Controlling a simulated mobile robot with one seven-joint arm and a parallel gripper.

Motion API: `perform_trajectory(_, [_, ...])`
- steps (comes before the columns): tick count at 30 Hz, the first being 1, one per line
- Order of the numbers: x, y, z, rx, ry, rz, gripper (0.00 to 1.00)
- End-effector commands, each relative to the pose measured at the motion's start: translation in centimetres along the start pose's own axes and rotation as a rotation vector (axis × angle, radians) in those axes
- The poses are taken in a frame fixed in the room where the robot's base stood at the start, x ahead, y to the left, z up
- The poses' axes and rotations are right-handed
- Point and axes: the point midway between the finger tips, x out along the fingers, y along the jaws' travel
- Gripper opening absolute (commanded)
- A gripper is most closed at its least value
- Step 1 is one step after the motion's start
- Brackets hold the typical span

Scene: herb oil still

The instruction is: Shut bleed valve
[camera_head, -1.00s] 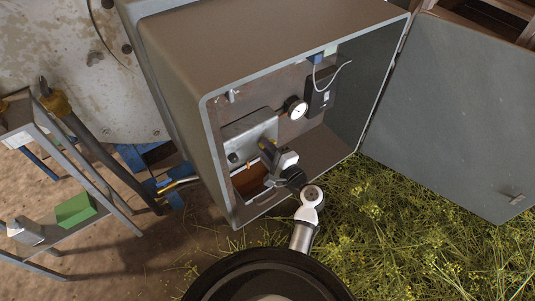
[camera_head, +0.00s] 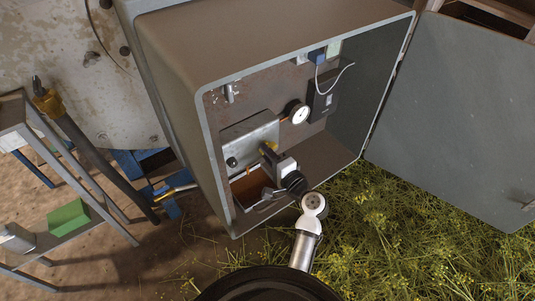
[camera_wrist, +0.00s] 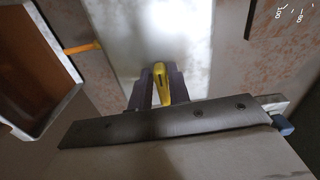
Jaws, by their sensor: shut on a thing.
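A yellow handle (camera_wrist: 161,84), which looks like the bleed valve's, stands between the two dark fingers of my gripper (camera_wrist: 160,90) in the wrist view. The fingers are shut on it from both sides. In the head view my gripper (camera_head: 268,152) reaches into the open grey cabinet (camera_head: 270,45), in front of a pale metal box (camera_head: 248,138). Only a little yellow shows at the fingertips there. The valve body behind the handle is hidden, and I cannot tell the handle's exact angle to its pipe.
A round gauge (camera_head: 299,113) and a dark device (camera_head: 322,100) with a cable are right of the gripper. An orange lever (camera_wrist: 82,47) sticks out left of it. The cabinet door (camera_head: 450,110) stands open at right. A shelf stand (camera_head: 72,215) is at left.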

Motion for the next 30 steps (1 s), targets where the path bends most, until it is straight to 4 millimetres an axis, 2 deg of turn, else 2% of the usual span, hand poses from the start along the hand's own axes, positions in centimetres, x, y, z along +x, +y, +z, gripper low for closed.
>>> perform_trajectory(2, [0.0,0.0,-0.1,-0.001,0.004,-0.001,0.0])
perform_trajectory(3, [0.0,0.0,-0.1,-0.001,0.004,-0.001,0.2])
perform_trajectory(6, [0.0,0.0,-0.1,0.0,0.004,-0.001,0.33])
perform_trajectory(7, [0.0,0.0,-0.1,0.0,0.004,-0.001,0.34])
perform_trajectory(17, [-0.5,0.1,-0.1,0.001,0.004,0.0,0.34])
perform_trajectory(27, [-5.9,0.1,-0.1,0.001,0.006,0.0,0.34])
perform_trajectory(30, [-6.9,0.1,-0.1,0.001,0.005,0.0,0.34])
